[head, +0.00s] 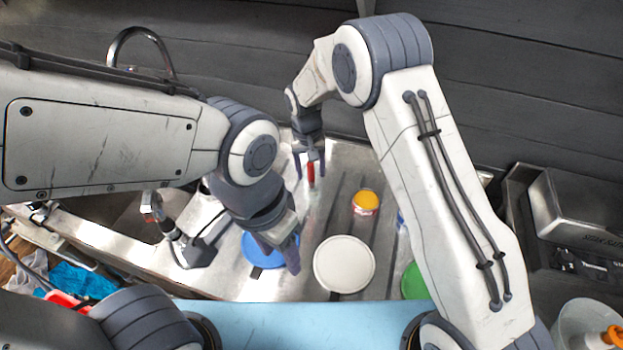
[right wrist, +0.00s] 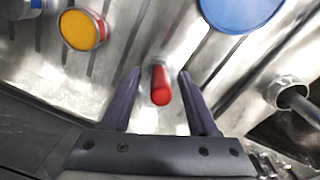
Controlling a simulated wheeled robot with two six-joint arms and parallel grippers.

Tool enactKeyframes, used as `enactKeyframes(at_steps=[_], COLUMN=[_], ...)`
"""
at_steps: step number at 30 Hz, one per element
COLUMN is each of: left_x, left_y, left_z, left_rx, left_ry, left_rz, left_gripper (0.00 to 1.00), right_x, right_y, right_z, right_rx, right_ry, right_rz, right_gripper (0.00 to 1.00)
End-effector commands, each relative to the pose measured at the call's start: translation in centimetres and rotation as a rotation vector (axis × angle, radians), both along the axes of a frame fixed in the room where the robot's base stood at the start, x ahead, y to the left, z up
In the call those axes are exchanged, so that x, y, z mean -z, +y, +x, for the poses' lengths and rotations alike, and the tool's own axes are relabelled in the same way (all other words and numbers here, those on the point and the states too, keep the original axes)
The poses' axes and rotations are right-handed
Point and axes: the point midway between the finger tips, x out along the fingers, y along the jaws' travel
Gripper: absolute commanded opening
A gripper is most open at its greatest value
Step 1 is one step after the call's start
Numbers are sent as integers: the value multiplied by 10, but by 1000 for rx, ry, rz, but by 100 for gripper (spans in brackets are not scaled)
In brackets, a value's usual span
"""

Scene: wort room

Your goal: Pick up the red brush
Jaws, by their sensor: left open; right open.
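The red brush (head: 310,173) stands on the metal counter near the back wall, in the head view. In the right wrist view the red brush (right wrist: 160,84) shows its round red end between the two fingers. My right gripper (head: 309,172) is open, with a finger on each side of the brush. In the right wrist view my right gripper (right wrist: 160,98) shows a gap on both sides of the brush. My left gripper (head: 287,250) is open and empty above a blue disc. The lower part of the brush is hidden.
The blue disc (head: 258,258) lies below my left gripper. A white round lid (head: 344,264) and a yellow-topped jar (head: 365,202) stand to the right. A green disc (head: 413,282) is partly behind my right arm. A tap (head: 140,42) rises at the back left.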

Motion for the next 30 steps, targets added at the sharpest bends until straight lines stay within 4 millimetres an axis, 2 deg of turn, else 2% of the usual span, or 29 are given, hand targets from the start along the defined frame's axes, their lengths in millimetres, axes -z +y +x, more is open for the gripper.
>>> enactKeyframes(at_steps=[2, 6, 7, 20, 26, 30], left_x=[0, 0, 0, 2, 11, 18], left_y=[0, 0, 0, 0, 0, 0], left_z=[0, 0, 0, 0, 0, 0], left_rx=[0, 0, 0, 0, 1, 1], left_ry=[0, 0, 0, 0, 0, 0], left_rz=[0, 0, 0, 0, 0, 0], left_gripper=[55, 55, 55, 55, 55, 55], right_x=[0, 0, 0, -5, -27, -52], right_y=[0, 0, 0, 1, 1, 1], right_z=[0, 0, 0, 1, 1, 1], right_rx=[0, 0, 0, 0, 0, -1], right_ry=[0, 0, 0, -3, -5, -6], right_rz=[0, 0, 0, 1, 2, 2], right_gripper=[60, 6, 0, 0, 0, 0])
